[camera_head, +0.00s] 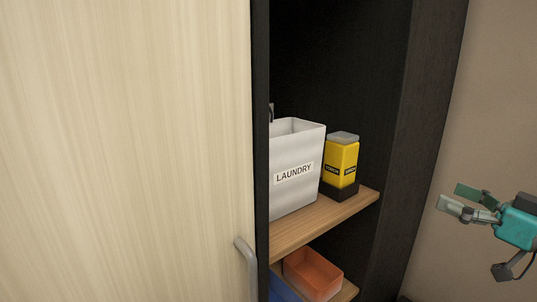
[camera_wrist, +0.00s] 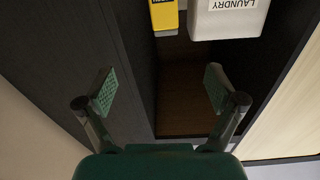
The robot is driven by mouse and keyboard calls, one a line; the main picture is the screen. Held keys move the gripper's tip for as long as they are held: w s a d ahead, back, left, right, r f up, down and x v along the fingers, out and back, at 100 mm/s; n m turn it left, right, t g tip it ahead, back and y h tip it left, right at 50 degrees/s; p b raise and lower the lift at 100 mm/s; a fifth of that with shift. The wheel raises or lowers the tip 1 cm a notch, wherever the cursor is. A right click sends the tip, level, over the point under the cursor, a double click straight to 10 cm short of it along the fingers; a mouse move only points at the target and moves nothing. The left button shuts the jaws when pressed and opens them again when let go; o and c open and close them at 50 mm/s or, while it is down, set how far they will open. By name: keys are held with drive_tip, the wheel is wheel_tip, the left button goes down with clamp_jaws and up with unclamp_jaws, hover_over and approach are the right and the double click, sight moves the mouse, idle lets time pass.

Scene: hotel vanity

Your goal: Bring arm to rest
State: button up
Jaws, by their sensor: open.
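My gripper (camera_head: 461,199) is at the right of the head view, apart from the wardrobe and in front of the beige wall. In the wrist view my gripper (camera_wrist: 160,90) shows its two fingers wide apart with nothing between them. Beyond the fingers the wrist view shows the open wardrobe bay, upside down.
A white LAUNDRY bin (camera_head: 297,170) and a yellow torch (camera_head: 342,163) in a dark base stand on the wooden shelf (camera_head: 310,228). An orange bin (camera_head: 313,273) and part of a blue one (camera_head: 282,289) are below. A pale door (camera_head: 125,150) with a handle (camera_head: 246,268) covers the left.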

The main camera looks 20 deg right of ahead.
drive_tip(key=w+a+f+m+t+h, duration=0.25)
drive_tip(key=w+f+m, duration=0.2)
drive_tip(key=f, duration=0.65)
drive_tip(key=s+a+f+m+g+h, duration=0.25)
drive_tip(key=a+f, duration=0.35)
drive_tip(key=f, duration=0.5)
drive_tip(key=s+a+f+m+g+h, duration=0.1)
drive_tip(key=s+a+f+m+h, duration=0.15)
drive_tip(key=a+f, duration=0.65)
drive_tip(key=s+a+f+n+g, duration=0.1)
drive_tip(key=s+a+f, duration=0.1)
drive_tip(key=s+f, duration=0.35)
drive_tip(key=s+a+f+n, duration=0.1)
drive_tip(key=s+a+f, duration=0.15)
drive_tip(key=s, duration=0.55)
drive_tip(key=s+a+f+n+g, duration=0.1)
drive_tip(key=s+a+f, duration=0.2)
drive_tip(key=s, duration=0.4)
drive_tip(key=s+a+r+n+y, duration=0.1)
drive_tip(key=s+n, duration=0.1)
drive_tip(key=s, duration=0.2)
drive_tip(key=s+a+r+n+y, duration=0.1)
drive_tip(key=s, duration=0.4)
drive_tip(key=shift+a+r+n, duration=0.25)
drive_tip(key=shift+a+n, duration=0.05)
drive_tip(key=shift+n, duration=0.05)
drive_tip(key=shift+w, duration=0.1)
